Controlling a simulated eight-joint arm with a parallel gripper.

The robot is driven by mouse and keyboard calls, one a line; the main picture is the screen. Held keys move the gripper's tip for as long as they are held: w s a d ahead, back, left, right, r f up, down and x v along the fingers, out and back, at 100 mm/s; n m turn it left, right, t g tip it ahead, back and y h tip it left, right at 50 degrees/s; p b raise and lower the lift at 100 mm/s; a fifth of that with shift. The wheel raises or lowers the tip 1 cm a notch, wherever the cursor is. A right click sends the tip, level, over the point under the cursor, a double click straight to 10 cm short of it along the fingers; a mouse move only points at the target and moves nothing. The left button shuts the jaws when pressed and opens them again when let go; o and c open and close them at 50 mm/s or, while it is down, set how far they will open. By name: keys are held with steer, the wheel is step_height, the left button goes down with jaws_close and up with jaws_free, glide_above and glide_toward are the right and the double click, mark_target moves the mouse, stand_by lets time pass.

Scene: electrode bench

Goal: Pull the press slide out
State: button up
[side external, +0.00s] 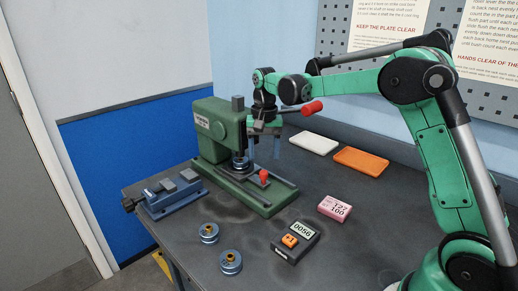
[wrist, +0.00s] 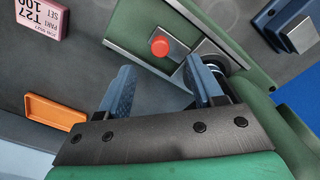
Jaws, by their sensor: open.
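The green press (side external: 218,130) stands on the bench. Its slide (side external: 252,182) lies in the base and carries a small red knob (side external: 264,175). In the wrist view the red knob (wrist: 160,46) stands on the grey slide plate (wrist: 183,50). My gripper (side external: 264,150) is above the slide, beside the press head. In the wrist view its two blue fingers (wrist: 160,70) are open and empty, with the knob seen beyond the gap between the tips. The knob appears untouched. A round metal part (side external: 240,162) sits under the press head, partly hidden.
A red-tipped lever (side external: 312,108) sticks out near my wrist. A blue vise (side external: 170,194) stands left of the press. Two round metal parts (side external: 208,233), a counter box (side external: 296,241), a pink block (side external: 334,208), a white tray (side external: 314,143) and an orange tray (side external: 361,161) lie around it.

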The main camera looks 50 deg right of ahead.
mark_target(264, 172)
steer(key=shift+f, duration=2.65)
jaws_close()
